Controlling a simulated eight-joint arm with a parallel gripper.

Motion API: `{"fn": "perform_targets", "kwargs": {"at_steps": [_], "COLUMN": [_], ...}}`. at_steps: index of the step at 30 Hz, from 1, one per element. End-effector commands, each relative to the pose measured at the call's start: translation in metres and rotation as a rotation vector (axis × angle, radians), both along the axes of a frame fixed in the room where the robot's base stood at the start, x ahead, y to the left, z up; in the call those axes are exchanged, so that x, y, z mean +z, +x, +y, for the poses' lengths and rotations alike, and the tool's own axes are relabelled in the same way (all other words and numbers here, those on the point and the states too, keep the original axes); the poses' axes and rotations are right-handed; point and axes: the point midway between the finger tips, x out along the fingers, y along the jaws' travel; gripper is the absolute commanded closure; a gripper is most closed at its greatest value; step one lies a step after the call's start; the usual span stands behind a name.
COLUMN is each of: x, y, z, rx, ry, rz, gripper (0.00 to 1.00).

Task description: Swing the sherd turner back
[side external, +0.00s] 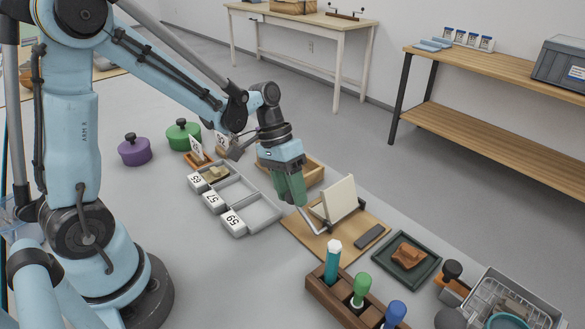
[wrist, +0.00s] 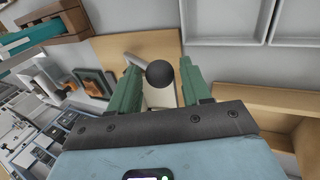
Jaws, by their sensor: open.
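The sherd turner has a wooden base (side external: 345,233) and a cream plate (side external: 339,200) that stands tilted up on it in the side view. A grey lever rod (side external: 311,226) rises from the base toward my gripper (side external: 291,201). In the wrist view, a dark round knob (wrist: 160,74) sits between the green fingertips of my gripper (wrist: 159,82). The fingers are open, with a gap visible on the right of the knob; contact on the left is unclear. The fingers hide the knob in the side view. Part of the cream plate (wrist: 158,98) shows beyond it.
A dark green tray (side external: 434,264) with a brown sherd (side external: 408,256) lies right of the turner. A wooden rack (side external: 330,297) with coloured-handled tools stands in front. Grey numbered compartments (side external: 262,215) lie left, and a wooden box (side external: 312,173) stands behind my gripper.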

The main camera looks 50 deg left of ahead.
Motion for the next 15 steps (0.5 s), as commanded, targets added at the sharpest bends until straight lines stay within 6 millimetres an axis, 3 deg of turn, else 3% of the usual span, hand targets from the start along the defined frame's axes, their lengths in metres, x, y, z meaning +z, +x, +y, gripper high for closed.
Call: {"fn": "perform_targets", "kwargs": {"at_steps": [8, 15], "x": [-0.014, -0.002], "y": [0.0, 0.0], "z": [-0.006, -0.014], "rx": [-0.002, -0.003], "ry": [0.002, 0.063], "rz": [-0.001, 0.0], "gripper": [0.52, 0.52]}}
